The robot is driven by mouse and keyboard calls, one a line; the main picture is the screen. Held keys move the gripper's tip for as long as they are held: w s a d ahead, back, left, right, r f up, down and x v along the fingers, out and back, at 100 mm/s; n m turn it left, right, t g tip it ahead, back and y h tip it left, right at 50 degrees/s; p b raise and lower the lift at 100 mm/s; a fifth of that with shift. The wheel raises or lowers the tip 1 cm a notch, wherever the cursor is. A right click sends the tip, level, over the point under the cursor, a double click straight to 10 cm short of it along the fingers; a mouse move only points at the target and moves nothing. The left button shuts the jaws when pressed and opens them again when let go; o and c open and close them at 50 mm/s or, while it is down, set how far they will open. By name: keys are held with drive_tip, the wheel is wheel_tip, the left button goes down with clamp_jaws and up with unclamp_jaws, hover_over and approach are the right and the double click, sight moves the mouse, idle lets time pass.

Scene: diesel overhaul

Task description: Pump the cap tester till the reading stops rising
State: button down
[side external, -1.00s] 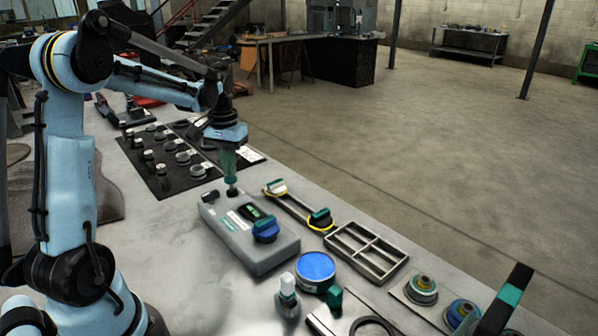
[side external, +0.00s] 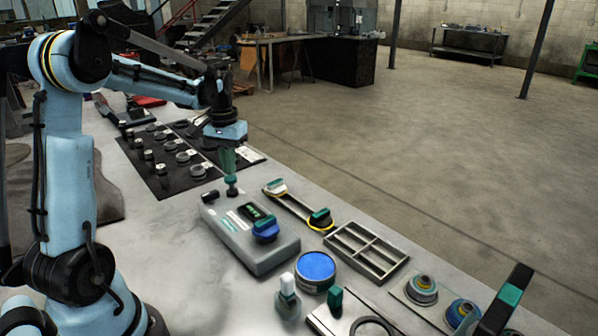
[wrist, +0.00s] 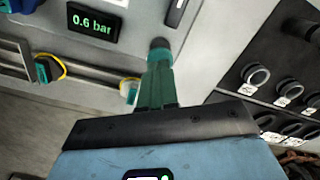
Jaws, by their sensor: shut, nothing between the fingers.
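The cap tester is a grey box (side external: 240,240) on the bench in the side view. Its display (side external: 257,211) is lit green there, too small to read. In the wrist view the display (wrist: 92,22) reads 0.6 bar. A teal and blue cap (side external: 265,229) sits on the tester's top. My gripper (side external: 229,171) is shut and empty, pointing down over the small round pump knob (side external: 231,187) at the tester's far end. In the wrist view the green fingers (wrist: 157,75) overlap the knob (wrist: 160,44). I cannot tell whether they touch.
A yellow-ringed tool (side external: 298,207) and a divided metal tray (side external: 366,251) lie right of the tester. A blue round tin (side external: 316,267) stands in front. A black mat (side external: 160,178) with several rings and small parts lies behind. Bare bench lies left of the tester.

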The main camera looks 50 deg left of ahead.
sight(230, 178)
drive_tip(key=shift+f, duration=1.75)
drive_tip(key=shift+r, duration=1.9)
drive_tip(key=shift+r, duration=0.1)
drive_tip(key=shift+r, duration=2.4)
drive_tip(key=shift+r, duration=0.1)
wheel_tip(230, 178, up, 4)
drive_tip(key=shift+f, duration=0.1)
